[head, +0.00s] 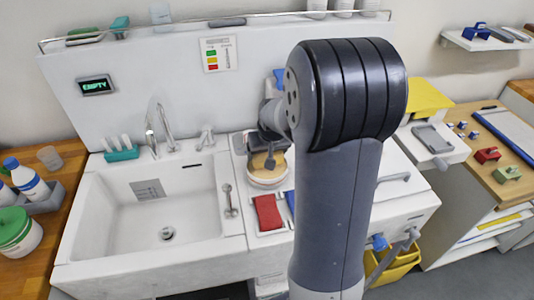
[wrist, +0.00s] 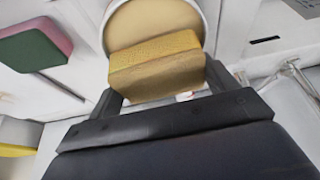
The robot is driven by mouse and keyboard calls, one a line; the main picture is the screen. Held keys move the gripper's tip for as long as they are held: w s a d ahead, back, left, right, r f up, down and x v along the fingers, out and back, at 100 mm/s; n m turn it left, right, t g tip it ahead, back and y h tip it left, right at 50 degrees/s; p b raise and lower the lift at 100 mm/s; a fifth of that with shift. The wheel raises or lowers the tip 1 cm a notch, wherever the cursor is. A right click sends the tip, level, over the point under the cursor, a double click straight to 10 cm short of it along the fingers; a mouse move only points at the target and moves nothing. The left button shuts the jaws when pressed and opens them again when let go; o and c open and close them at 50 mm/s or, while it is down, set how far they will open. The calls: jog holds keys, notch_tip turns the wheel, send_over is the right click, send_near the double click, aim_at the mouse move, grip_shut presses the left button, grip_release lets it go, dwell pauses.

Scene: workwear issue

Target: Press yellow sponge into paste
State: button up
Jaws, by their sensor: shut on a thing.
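The yellow sponge (wrist: 156,62) is a rough block held between the two fingers of my gripper (wrist: 163,88) in the wrist view. Behind its far edge is the round white tub of beige paste (wrist: 152,20). The sponge overlaps part of the paste in this view; I cannot tell if it touches. In the head view my gripper (head: 268,143) is over the tub (head: 267,182) on the counter right of the sink.
A white sink (head: 150,215) with a tap (head: 160,125) lies left of the tub. Red (head: 267,212) and blue cloth-like items lie in front of it. A pink-and-green block (wrist: 35,45) shows in the wrist view. My arm hides the counter to the right.

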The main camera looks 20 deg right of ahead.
jog(key=shift+r+p, duration=1.3)
jog(key=shift+r, duration=0.95)
jog(key=shift+s+f, duration=0.1)
jog(key=shift+f, duration=0.05)
